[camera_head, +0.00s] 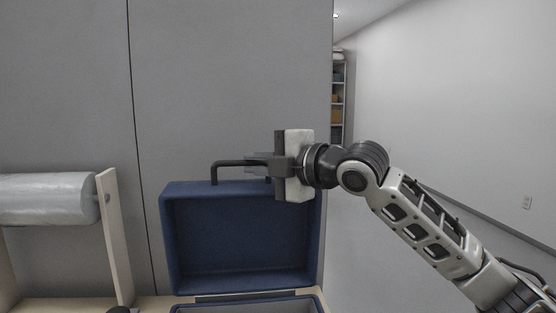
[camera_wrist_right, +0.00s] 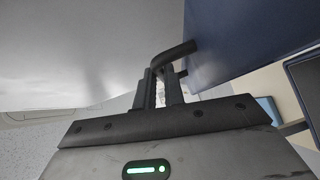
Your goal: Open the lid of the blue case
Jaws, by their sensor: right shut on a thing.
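The blue case stands on the table, and its lid (camera_head: 240,235) is raised, about upright, with its hollow inside facing me. The case's lower part (camera_head: 250,306) shows only at the bottom edge of the head view. A dark bar handle (camera_head: 230,163) is on the lid's top edge. My right gripper (camera_head: 262,163) is shut on the handle, coming in from the right. The right wrist view shows the handle (camera_wrist_right: 178,52) between the fingers (camera_wrist_right: 165,85), with the blue lid (camera_wrist_right: 240,35) beside it.
A roll of clear wrap (camera_head: 48,198) on a wooden stand (camera_head: 115,235) is left of the case. A grey panel (camera_head: 230,80) rises behind the lid. A shelf (camera_head: 338,100) stands far back. The space right of the case looks open.

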